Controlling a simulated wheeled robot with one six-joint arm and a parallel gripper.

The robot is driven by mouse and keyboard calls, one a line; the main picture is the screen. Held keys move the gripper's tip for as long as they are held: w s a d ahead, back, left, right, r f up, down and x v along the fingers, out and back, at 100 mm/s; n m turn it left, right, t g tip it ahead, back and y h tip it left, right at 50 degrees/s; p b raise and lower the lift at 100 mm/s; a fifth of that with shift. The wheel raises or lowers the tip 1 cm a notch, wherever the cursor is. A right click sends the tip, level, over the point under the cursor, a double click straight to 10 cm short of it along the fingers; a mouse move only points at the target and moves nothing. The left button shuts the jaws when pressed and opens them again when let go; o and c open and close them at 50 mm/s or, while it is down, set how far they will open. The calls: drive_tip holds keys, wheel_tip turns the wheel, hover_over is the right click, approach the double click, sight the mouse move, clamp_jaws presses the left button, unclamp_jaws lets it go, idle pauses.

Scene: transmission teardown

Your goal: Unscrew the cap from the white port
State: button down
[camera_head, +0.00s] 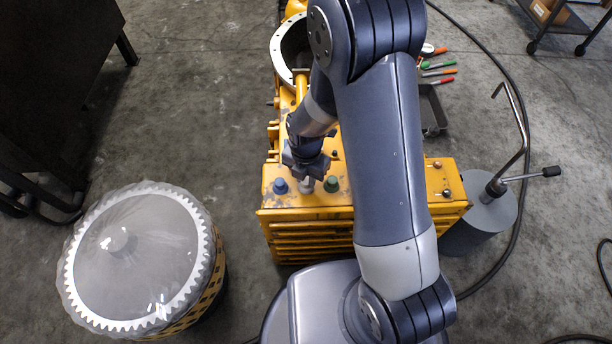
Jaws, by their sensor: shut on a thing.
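The yellow transmission housing (310,225) stands in front of me. On its near top edge, a blue cap (281,186) sits on the left and a green cap (331,184) on the right. Between them is the white port (306,187), mostly covered by my gripper (306,178). My gripper points down right over the white port and is shut on the cap there. The cap itself is hidden by the fingers, so I cannot tell if it is still seated on the port.
A plastic-covered toothed gear (135,255) sits on a yellow basket at left. A grey cylinder with a bent rod (480,215) stands at right. Hand tools (438,72) and a dark tray (432,110) lie behind on the right. A black cable crosses the floor.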

sight(306, 180)
drive_tip(key=n, duration=0.5)
idle(0.3)
drive_tip(key=c, duration=0.6)
unclamp_jaws()
drive_tip(key=shift+c, duration=0.2)
drive_tip(key=shift+r, duration=0.15)
drive_tip(key=shift+r+p, duration=1.6)
drive_tip(key=shift+r, duration=0.6)
